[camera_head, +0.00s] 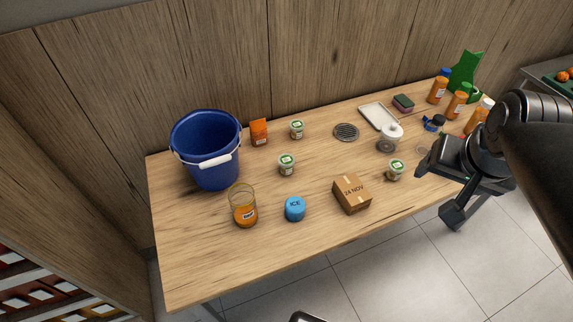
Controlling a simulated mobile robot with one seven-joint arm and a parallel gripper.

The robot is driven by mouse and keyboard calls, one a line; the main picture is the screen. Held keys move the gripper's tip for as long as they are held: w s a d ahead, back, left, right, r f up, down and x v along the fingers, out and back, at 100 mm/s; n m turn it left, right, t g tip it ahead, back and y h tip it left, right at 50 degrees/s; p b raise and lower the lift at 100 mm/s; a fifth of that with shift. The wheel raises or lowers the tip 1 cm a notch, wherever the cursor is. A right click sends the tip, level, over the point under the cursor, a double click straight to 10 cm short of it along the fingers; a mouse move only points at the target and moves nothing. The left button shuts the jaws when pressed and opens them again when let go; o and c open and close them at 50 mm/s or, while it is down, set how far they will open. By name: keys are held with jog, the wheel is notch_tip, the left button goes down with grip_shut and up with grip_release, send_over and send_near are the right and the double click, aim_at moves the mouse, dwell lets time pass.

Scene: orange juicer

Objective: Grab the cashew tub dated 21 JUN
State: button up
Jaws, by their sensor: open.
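Three small clear tubs with green-marked lids stand on the wooden table: a back tub (297,129), a middle tub (287,165) and a right tub (395,170) near the front edge. Their labels are too small to read, so I cannot tell which is dated 21 JUN or which holds cashews. My gripper (439,188) is open and empty at the right, by the table's front edge. In the picture it is right of the right tub, with a gap between them.
The table (200,275) holds a blue bucket (205,160), a glass jar (243,212), a blue ICE tub (295,208) and a cardboard box (352,194) marked 24 NOV. Several orange bottles (437,91) stand at the back right. The front left table is clear.

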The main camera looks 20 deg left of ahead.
jog(key=w+a+f+g, duration=0.2)
jog(key=w+a, duration=0.6)
jog(key=w, duration=0.1)
jog(key=m+g, duration=0.3)
send_over(286, 159)
jog(key=f, duration=2.1)
jog(key=shift+d+f, duration=0.25)
jog(key=shift+f, duration=0.15)
jog(key=shift+s+a+f, duration=0.1)
jog(key=shift+f, duration=0.2)
notch_tip(286, 159, down, 10)
jog(key=shift+a+f, duration=0.1)
jog(key=shift+f, duration=0.1)
jog(key=c, duration=0.9)
